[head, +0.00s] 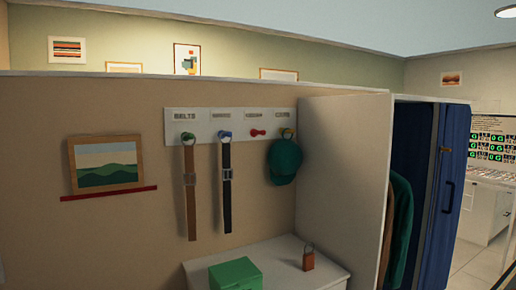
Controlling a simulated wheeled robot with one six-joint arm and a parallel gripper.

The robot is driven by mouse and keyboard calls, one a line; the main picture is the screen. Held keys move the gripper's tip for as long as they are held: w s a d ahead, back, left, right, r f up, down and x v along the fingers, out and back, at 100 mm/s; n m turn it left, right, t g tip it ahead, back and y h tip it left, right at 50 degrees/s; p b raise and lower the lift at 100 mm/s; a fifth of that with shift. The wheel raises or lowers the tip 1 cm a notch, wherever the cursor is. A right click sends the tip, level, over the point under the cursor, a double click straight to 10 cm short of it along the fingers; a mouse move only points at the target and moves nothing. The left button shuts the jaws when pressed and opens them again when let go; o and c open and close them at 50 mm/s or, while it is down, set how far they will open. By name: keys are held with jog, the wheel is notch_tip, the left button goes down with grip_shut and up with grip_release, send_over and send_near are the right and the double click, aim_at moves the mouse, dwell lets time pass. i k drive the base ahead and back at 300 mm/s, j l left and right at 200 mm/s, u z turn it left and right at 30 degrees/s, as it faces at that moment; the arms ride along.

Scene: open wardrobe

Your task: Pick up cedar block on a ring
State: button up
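The cedar block (308,262) is a small reddish-brown block standing upright on a white surface (280,250) low in the head view. Its thin ring (309,247) sticks up from its top. A green box (235,274) sits to its left on the same surface, with a gap between them. My gripper is not in view.
Above hang a brown belt (190,195), a dark belt (226,190) and a green cap (284,162) on a labelled hook board (228,125). A pale panel (342,175) rises right of the block. A framed picture (106,163) stands on a red ledge (108,193).

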aim_at(309, 259)
jog(key=i+l+z, duration=0.2)
jog(key=i+z, duration=0.45)
jog(key=z, duration=0.2)
jog(key=i+z, duration=0.4)
